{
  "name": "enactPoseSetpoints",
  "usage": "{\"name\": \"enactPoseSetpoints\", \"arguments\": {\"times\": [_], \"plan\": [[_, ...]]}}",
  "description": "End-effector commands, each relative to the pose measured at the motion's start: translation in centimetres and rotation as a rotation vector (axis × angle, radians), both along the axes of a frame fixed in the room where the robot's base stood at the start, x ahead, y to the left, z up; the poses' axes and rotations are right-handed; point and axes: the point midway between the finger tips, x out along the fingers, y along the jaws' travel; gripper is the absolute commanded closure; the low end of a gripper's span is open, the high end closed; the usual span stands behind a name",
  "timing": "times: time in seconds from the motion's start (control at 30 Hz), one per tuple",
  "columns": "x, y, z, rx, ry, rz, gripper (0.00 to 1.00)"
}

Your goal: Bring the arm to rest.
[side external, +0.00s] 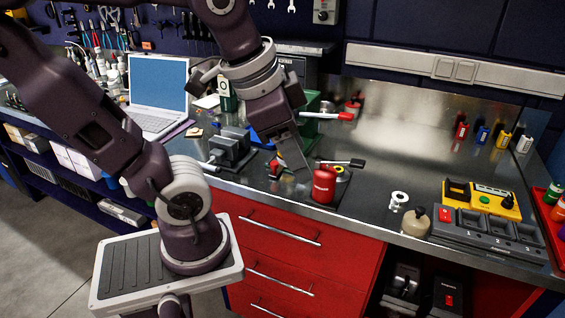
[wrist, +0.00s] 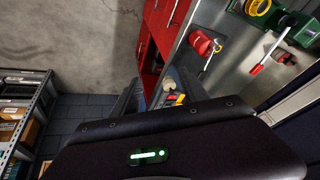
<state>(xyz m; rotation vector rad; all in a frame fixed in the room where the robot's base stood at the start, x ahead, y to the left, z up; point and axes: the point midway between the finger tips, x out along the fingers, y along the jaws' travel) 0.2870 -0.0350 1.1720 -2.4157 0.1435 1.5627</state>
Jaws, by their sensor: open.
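My gripper (side external: 290,152) hangs from my arm over the middle of the steel bench (side external: 372,150), in the side external view. Its jaws are open, and I see nothing held between them. The fingertips point down, just left of and behind a red can (side external: 324,186); their exact height above the bench is hard to tell. The red can also shows there (wrist: 200,42).
Near my gripper are a grey vise-like block (side external: 230,148), a yellow ring (side external: 340,171) and a red-handled clamp (side external: 335,117). An open laptop (side external: 157,82) stands left. A beige bottle (side external: 416,222), a yellow device (side external: 482,198) and a slotted dock (side external: 490,235) stand right.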

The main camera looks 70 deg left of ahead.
Motion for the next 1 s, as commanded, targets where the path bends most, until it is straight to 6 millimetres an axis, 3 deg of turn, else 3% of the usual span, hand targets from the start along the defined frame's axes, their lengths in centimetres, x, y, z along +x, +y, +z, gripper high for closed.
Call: {"name": "enactPoseSetpoints", "arguments": {"times": [0.1, 0.2, 1.0], "plan": [[-2.5, -1.0, -1.1, -0.136, -0.060, 0.166, 0.48], [-3.1, -1.2, -1.4, -0.176, -0.070, 0.217, 0.48], [-3.0, -1.2, -1.3, -0.173, -0.069, 0.219, 0.48]]}}
